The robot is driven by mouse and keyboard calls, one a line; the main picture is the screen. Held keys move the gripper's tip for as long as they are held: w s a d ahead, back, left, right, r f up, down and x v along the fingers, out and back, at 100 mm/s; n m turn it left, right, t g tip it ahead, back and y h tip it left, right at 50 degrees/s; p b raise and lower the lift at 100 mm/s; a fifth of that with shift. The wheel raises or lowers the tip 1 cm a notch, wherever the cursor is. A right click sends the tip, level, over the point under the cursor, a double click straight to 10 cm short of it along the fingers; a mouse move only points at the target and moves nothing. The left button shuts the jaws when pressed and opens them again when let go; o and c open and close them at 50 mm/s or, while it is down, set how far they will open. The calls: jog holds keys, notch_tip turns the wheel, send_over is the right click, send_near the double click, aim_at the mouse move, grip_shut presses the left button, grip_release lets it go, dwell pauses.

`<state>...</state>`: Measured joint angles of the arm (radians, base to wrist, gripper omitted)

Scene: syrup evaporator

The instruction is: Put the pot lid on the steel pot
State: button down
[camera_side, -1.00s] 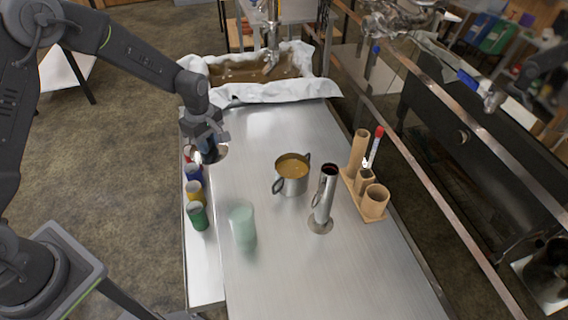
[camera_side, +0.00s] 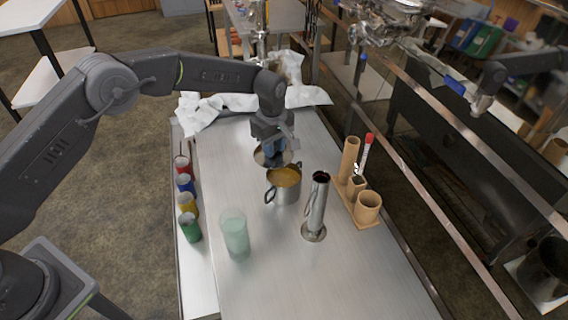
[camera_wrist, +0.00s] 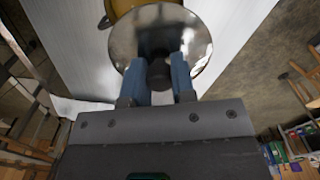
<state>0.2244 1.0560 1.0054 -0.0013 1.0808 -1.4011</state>
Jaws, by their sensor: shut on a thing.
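The pot lid (camera_side: 262,159) is a shiny steel disc in the side view, under my gripper (camera_side: 274,153). In the wrist view my gripper (camera_wrist: 160,80) is shut on the dark knob of the lid (camera_wrist: 127,38). The steel pot (camera_side: 284,191), with two side handles and amber liquid inside, stands upright on the bench. The lid is at the pot's far side, close to its rim; I cannot tell whether they touch. The pot (camera_wrist: 120,6) shows partly at the top of the wrist view, the lid covering some of it.
A tall steel cup with a round base (camera_side: 316,208) stands right of the pot, beside a wooden rack (camera_side: 366,208). A frosted glass (camera_side: 235,234) stands in front. The bench (camera_side: 300,285) is clear at the front.

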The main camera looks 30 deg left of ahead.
aim_at(284, 155)
jog(key=d, duration=0.1)
jog(key=d+f, duration=0.1)
jog(key=d, duration=0.1)
jog(key=shift+w+f, duration=0.3)
jog(key=shift+f, duration=2.05)
jog(key=shift+f, duration=0.1)
jog(key=shift+f, duration=0.2)
jog(key=c, duration=0.9)
grip_release()
jog(key=shift+f, duration=0.1)
jog(key=shift+c, duration=0.2)
notch_tip(284, 155, up, 13)
jog(key=shift+f, duration=0.2)
jog(key=shift+r, duration=0.1)
jog(key=shift+a, duration=0.1)
